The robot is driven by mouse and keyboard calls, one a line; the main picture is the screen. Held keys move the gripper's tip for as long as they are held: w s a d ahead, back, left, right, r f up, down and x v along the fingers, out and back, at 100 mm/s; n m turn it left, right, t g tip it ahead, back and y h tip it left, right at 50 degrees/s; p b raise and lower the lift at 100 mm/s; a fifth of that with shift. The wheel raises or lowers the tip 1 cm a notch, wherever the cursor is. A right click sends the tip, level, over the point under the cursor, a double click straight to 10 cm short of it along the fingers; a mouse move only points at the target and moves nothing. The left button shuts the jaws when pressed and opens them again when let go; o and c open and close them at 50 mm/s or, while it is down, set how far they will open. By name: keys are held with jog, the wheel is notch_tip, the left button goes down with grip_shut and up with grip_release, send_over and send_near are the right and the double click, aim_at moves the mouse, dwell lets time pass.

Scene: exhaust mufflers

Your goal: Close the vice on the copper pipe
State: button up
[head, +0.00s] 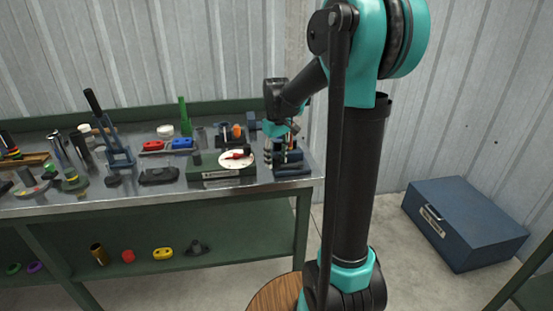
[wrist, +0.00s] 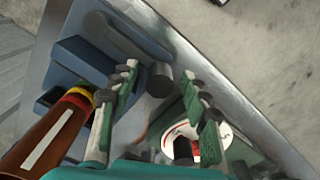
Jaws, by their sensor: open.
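A blue vice (head: 291,168) stands at the right end of the metal bench top. The wrist view shows its blue body (wrist: 80,58) at the upper left, with a dark grey rounded part (wrist: 160,80) between my fingertips. A brown-copper tube (wrist: 45,135) with a white strip and red and yellow bands at its end is at the lower left, outside my left finger; it looks like the copper pipe. Whether it lies between the vice's jaws is hidden. My gripper (wrist: 160,72) is open over the vice, its fingers apart with nothing gripped. In the head view my gripper (head: 285,138) partly covers the vice.
A green box with a white round dial (head: 236,160) stands left of the vice; the dial also shows below my right finger. The bench (head: 220,192) is crowded with tools to the left. A blue chest (head: 465,222) sits on the floor at right.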

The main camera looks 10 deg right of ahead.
grip_shut()
dwell(0.3)
dwell(0.3)
